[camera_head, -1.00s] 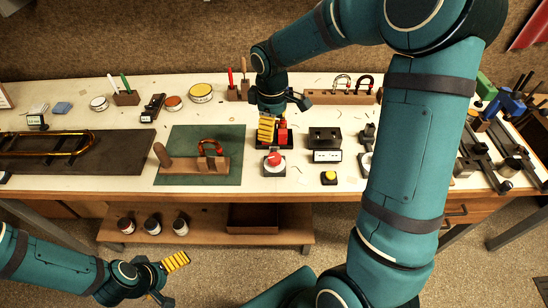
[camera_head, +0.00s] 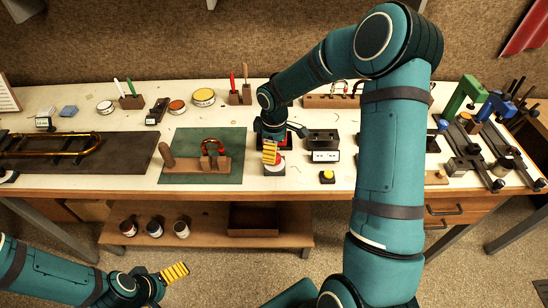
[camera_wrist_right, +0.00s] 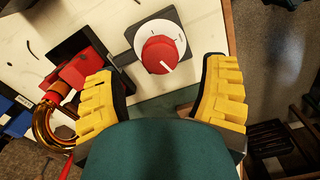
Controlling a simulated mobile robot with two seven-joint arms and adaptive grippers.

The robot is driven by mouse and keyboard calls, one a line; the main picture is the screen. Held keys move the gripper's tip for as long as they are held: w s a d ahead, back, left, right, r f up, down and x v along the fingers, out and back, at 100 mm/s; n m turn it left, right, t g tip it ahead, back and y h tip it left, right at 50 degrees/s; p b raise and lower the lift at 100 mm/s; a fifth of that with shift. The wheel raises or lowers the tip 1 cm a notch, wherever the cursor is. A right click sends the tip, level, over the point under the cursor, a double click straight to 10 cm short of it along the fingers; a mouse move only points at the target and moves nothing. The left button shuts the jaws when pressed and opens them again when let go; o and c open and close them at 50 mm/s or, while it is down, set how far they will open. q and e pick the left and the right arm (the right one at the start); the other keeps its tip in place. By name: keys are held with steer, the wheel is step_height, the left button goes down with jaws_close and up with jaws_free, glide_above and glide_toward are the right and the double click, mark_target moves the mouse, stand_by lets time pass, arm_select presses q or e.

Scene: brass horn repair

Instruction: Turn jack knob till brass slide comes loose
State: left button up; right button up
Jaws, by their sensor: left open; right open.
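The red jack knob (camera_wrist_right: 160,54) sits on a white dial with a dark square base. In the head view the knob (camera_head: 281,160) is partly hidden by my right gripper (camera_head: 272,152). The right wrist view shows my right gripper (camera_wrist_right: 163,76) open and empty, with the knob ahead between its yellow fingers and no visible contact. A curved brass tube (camera_wrist_right: 42,128) by red blocks (camera_wrist_right: 78,75) shows at the left of that view; I cannot tell whether it is the slide. My left gripper (camera_head: 166,285) is open and empty in front of the bench, low at the left.
A green mat (camera_head: 232,174) with a wooden block (camera_head: 200,167) and a red-and-copper bow lies left of the knob. A labelled dark block (camera_head: 322,138) and a yellow button (camera_head: 327,175) stand to its right. The bench's front edge is close to the knob.

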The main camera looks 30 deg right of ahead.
steer(key=shift+f, duration=1.8)
steer(key=c, duration=1.2)
steer(key=shift+m+b, duration=0.5)
steer(key=shift+m+b, duration=0.65)
steer(key=shift+m, duration=0.55)
steer(key=shift+m+b, duration=0.65)
steer(key=shift+m, duration=1.35)
steer(key=shift+w, duration=0.1)
